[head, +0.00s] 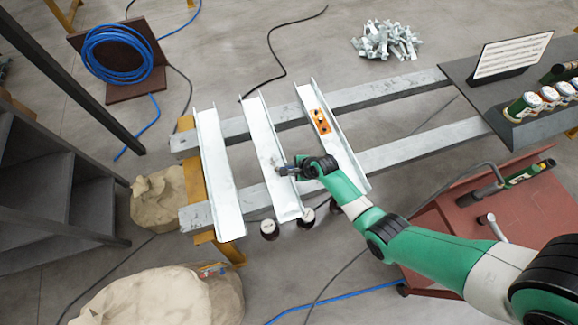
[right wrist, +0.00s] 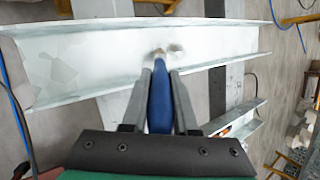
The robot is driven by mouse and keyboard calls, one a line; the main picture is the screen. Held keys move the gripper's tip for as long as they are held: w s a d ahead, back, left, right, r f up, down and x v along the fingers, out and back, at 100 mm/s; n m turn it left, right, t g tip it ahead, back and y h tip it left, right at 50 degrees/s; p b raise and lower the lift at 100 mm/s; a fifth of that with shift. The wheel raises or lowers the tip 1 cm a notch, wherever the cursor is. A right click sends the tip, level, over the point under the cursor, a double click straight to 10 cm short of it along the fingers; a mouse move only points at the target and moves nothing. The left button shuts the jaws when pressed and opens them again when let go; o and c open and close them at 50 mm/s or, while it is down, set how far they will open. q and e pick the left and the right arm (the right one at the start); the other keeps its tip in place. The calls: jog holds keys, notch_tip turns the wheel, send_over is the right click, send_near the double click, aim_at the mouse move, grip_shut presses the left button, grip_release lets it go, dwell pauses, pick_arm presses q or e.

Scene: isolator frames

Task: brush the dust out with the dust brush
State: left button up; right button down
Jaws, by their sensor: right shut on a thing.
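My right gripper (head: 298,168) reaches in from the right, over the middle of three pale metal channels (head: 262,130). In the right wrist view the gripper (right wrist: 160,92) is shut on the blue handle of the dust brush (right wrist: 160,100). The brush's pale tip (right wrist: 165,52) points into the open channel (right wrist: 215,42); I cannot tell if it touches the floor of it. Pale dust-like patches (right wrist: 52,72) lie inside the channel on the left of the wrist view. My left gripper is not in view.
The left channel (head: 215,170) and right channel (head: 328,130) lie alongside, across two grey rails (head: 400,90). An orange tool (head: 321,121) sits in the right channel. Small jars (head: 269,229) stand below the channel ends. A red cart (head: 520,215) is at the right.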

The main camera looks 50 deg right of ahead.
jog(key=shift+f, duration=0.4)
jog(key=shift+w+d+f+b, duration=0.1)
jog(key=shift+w+d+b, duration=0.2)
jog(key=shift+b, duration=0.4)
jog(key=w+d+b, duration=0.3)
jog(key=w+b, duration=0.2)
jog(key=w, duration=0.1)
jog(key=shift+d, duration=0.35)
